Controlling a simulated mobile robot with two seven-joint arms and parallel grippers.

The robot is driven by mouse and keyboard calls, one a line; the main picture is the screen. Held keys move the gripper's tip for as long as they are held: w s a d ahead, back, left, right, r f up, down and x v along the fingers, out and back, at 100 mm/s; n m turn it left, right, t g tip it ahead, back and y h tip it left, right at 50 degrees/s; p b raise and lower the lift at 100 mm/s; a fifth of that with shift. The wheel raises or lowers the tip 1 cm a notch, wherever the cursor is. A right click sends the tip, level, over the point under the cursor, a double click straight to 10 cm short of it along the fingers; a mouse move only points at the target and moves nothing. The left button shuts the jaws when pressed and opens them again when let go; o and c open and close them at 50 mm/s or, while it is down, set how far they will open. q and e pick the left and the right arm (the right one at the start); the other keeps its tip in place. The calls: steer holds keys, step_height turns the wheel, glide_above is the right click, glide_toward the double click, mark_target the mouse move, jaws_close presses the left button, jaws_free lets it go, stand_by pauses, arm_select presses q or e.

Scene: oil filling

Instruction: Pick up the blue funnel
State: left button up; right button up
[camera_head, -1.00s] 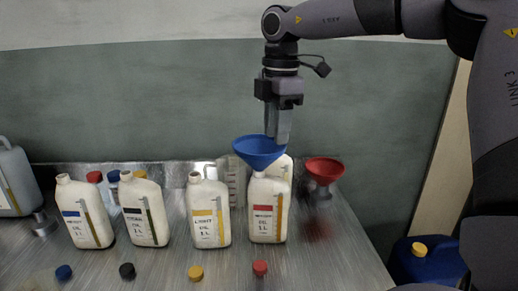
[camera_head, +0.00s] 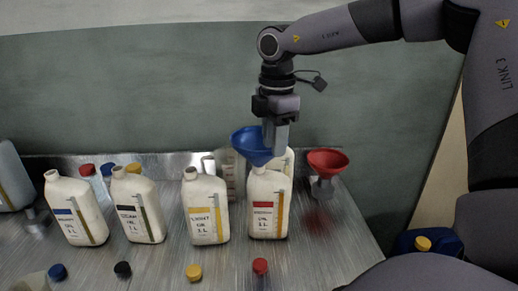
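The blue funnel (camera_head: 249,144) sits over the mouth of the red-labelled oil bottle (camera_head: 268,208) and leans, its left rim higher. Its spout is hidden by or inside the bottle neck; I cannot tell which. My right gripper (camera_head: 275,148) points down at the right side of the funnel, its fingers overlapping the rim. The fingers show edge-on as one narrow block, so their opening and any hold on the rim cannot be told. My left gripper is out of view.
A red funnel (camera_head: 327,162) stands close on the right. Several white oil bottles (camera_head: 206,209) line the metal table (camera_head: 325,255) to the left, with loose caps (camera_head: 193,272) in front. Another white bottle stands behind the red-labelled one. A blue canister (camera_head: 430,243) is at lower right.

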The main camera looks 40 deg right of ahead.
steer(key=shift+f, duration=0.45)
steer(key=shift+c, duration=0.4)
jaws_close()
steer(key=shift+r, duration=0.1)
